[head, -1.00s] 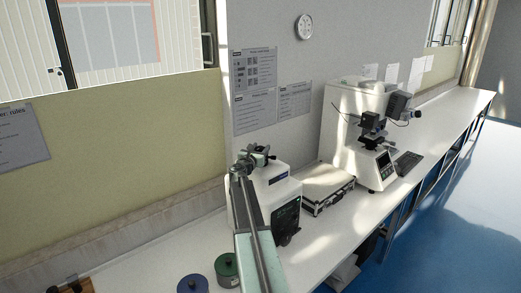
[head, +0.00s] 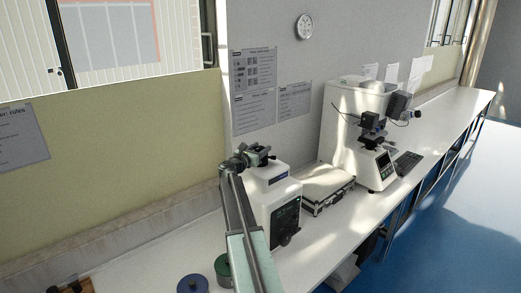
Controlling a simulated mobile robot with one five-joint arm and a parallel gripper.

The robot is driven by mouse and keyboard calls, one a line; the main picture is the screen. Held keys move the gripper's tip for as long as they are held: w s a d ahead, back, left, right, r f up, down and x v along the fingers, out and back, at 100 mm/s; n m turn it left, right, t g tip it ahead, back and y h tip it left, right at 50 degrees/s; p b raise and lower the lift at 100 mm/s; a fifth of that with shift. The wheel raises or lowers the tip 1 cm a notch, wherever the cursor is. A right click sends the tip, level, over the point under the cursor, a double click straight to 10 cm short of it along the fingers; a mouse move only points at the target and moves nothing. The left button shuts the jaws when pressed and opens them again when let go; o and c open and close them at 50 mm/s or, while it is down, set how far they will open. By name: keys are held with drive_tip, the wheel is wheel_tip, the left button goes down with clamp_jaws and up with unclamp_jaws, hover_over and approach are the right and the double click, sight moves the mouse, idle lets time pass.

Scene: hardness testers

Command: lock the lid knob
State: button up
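My gripper (head: 263,155) is at the top of a white bench machine (head: 258,185) with a dark front panel, in the middle of the head view. Its fingers are small, dark and point right, and I cannot tell whether they are open or touching the machine. I cannot make out a lid knob on the machine; my gripper and arm cover part of its top and left side. A blue round pot (head: 193,284) and a green round pot (head: 223,268), each with a small dark knob on its lid, stand at the bottom; my arm partly hides the green one.
A closed pale case (head: 327,187) with dark edges lies right of the machine. Beyond it stand a white tester with a microscope head (head: 372,128) and a dark keyboard (head: 408,163). The white bench (head: 330,232) is clear along its front. Posters hang on the wall behind.

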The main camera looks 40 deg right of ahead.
drive_tip(key=shift+o, duration=0.9)
drive_tip(key=v, duration=0.8)
drive_tip(key=shift+d, duration=0.1)
